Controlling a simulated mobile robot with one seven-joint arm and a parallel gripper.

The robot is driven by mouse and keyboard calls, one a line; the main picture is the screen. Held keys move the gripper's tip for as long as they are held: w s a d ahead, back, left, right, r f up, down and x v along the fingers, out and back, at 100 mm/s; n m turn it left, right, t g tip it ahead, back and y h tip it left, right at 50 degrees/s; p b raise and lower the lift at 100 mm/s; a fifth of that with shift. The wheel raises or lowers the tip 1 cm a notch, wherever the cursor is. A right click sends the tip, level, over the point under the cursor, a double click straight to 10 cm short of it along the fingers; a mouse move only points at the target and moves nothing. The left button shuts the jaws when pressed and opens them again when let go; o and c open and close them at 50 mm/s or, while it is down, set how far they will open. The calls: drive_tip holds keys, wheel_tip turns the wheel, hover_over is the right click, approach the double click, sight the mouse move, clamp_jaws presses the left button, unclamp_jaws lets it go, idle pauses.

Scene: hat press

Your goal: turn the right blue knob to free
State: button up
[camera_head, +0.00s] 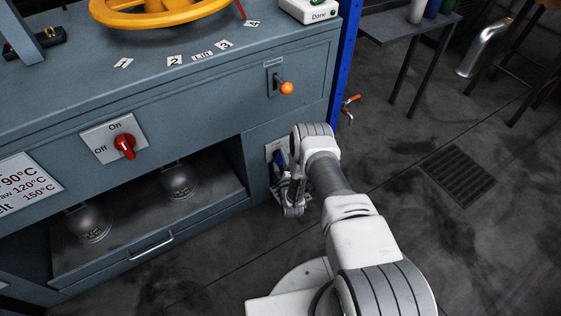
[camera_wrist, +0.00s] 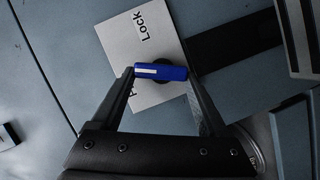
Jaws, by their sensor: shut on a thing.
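The blue knob (camera_wrist: 172,73) sits on a pale plate (camera_wrist: 136,38) on the cabinet front. It is a flat bar with a white stripe on its left half in the wrist view. The plate reads "Lock" near one corner; a second label is mostly hidden by a finger and the knob. My gripper (camera_wrist: 160,74) is shut on the knob, one finger at each end of the bar. In the head view a bit of the blue knob (camera_head: 279,157) shows beside my gripper (camera_head: 285,172), at the cabinet's lower right; my wrist hides part of the plate.
A red on/off switch (camera_head: 124,145) and an orange-tipped lever (camera_head: 287,88) are on the cabinet front. A blue post (camera_head: 345,60) stands at its right edge, with a red-handled valve (camera_head: 350,100) beside it. An open bay is left of my gripper.

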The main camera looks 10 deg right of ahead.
drive_tip(key=n, duration=0.1)
drive_tip(key=n+t, duration=0.1)
drive_tip(key=n+t+b, duration=0.1)
drive_tip(key=n, duration=0.1)
drive_tip(key=shift+a+f+h, duration=0.1)
drive_tip(key=shift+f+h, duration=0.15)
drive_tip(key=shift+h, duration=0.05)
drive_tip(key=shift+n, duration=0.3)
drive_tip(key=o, duration=1.2)
drive_tip(key=shift+o, duration=0.2)
drive_tip(key=shift+s, duration=0.15)
